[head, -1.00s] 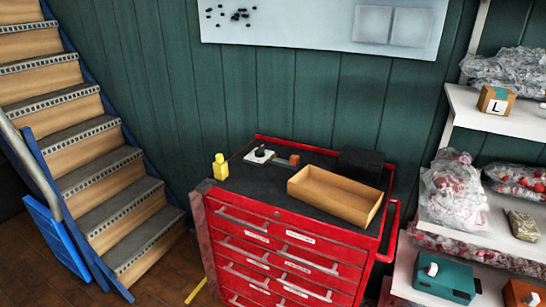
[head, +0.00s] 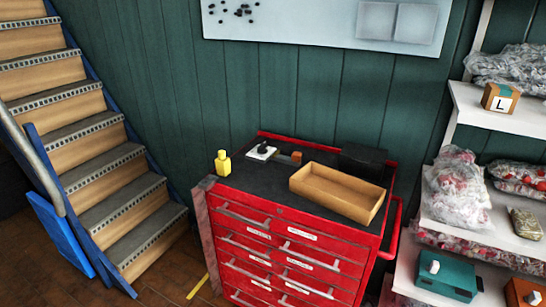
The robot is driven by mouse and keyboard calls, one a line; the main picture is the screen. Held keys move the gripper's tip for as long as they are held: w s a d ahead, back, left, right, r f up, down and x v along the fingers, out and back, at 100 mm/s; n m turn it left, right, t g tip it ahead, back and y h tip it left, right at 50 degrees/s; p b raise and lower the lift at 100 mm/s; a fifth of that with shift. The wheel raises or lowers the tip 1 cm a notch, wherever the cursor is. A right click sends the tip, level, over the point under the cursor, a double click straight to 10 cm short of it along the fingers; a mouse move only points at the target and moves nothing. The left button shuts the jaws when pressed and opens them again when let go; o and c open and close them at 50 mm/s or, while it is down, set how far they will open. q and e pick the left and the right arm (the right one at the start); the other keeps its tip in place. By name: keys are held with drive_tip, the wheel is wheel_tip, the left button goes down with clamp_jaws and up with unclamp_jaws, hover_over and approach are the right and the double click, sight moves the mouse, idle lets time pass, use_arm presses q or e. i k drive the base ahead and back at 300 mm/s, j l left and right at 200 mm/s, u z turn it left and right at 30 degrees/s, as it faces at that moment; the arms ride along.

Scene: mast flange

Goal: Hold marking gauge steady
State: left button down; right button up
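On top of a red tool cabinet (head: 285,240) lies a small white plate with a dark round part (head: 263,151). A small brownish block (head: 297,157) sits just right of it, at the end of a dark piece. I cannot tell from this distance which of these is the marking gauge. A yellow bottle (head: 223,164) stands at the left edge of the cabinet top. An open, empty-looking wooden tray (head: 375,211) lies at the front right of the top. Neither of my grippers shows in the head view.
A black box (head: 362,162) stands at the back right of the cabinet top. Stairs (head: 100,150) rise at the left. White shelves (head: 500,122) with bagged goods, a boxed item marked L (head: 499,99) and a teal box (head: 446,278) stand at the right.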

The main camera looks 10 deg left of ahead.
sight(262, 149)
drive_tip(key=i+j+z, duration=0.1)
drive_tip(key=j, duration=0.25)
drive_tip(key=i+j, duration=0.35)
drive_tip(key=i+j+z, duration=0.15)
drive_tip(key=j, duration=0.25)
drive_tip(key=i+l, duration=0.05)
